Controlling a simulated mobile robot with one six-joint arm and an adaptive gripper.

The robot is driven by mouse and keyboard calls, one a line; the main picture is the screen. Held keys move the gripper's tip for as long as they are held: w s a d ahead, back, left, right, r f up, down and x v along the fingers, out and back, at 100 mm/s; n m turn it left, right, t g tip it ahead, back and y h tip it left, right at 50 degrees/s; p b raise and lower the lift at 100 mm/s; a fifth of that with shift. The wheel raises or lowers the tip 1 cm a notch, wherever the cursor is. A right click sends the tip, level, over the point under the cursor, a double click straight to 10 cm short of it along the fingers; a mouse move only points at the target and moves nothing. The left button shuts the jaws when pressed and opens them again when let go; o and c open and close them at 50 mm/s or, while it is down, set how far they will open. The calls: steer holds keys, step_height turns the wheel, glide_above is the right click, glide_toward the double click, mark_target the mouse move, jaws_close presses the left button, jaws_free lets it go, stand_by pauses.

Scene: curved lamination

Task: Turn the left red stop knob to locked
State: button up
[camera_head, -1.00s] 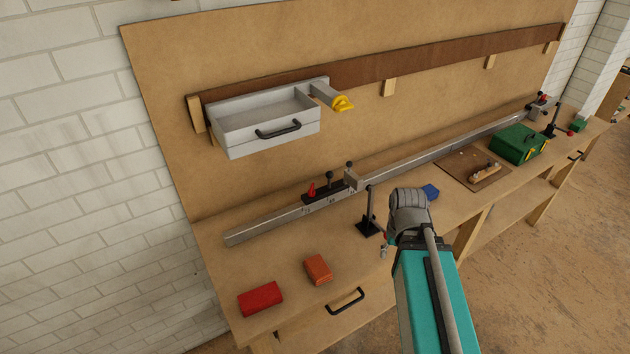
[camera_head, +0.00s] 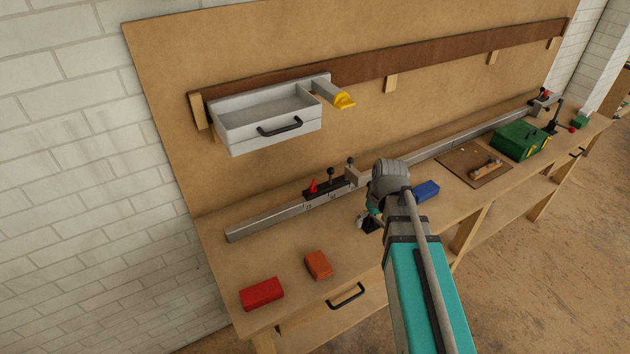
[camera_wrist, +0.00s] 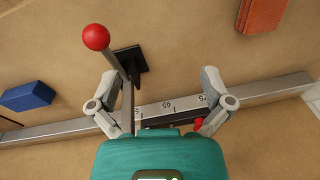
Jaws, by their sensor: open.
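The left red stop knob (camera_head: 313,187) stands on a dark block on the long metal rail (camera_head: 265,220), left of two black-knobbed levers. In the wrist view the red knob (camera_wrist: 198,124) shows small, beside the right finger and partly hidden by my gripper body. I cannot tell its locked or unlocked setting. My gripper (camera_wrist: 161,76) is open with nothing between its fingers, above the bench and near the rail. In the head view my gripper (camera_head: 364,218) is to the right of the knob and nearer the bench's front, apart from it.
A clamp lever with a red ball (camera_wrist: 96,37) rises close to my left finger. A blue block (camera_head: 426,191), orange block (camera_head: 318,265) and red block (camera_head: 261,294) lie on the bench. A grey tray (camera_head: 268,139) hangs above. A green box (camera_head: 518,141) stands right.

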mark_target(314, 183)
steer(key=w+a+r+n+y+p, duration=0.2)
steer(key=w+a+r+n+y, duration=0.1)
steer(key=w+a+n, duration=0.8)
steer(key=w+a+r, duration=0.1)
steer(key=w+a, duration=0.3)
steer(key=w, duration=0.2)
steer(key=shift+w+r+p, duration=0.15)
steer(key=shift+w+p, duration=0.1)
steer(key=shift+p, duration=0.1)
steer(key=shift+b+x, duration=3.5)
steer(key=shift+x, duration=0.2)
steer(key=c, duration=1)
steer(key=shift+d, duration=0.15)
steer(key=shift+c, duration=0.3)
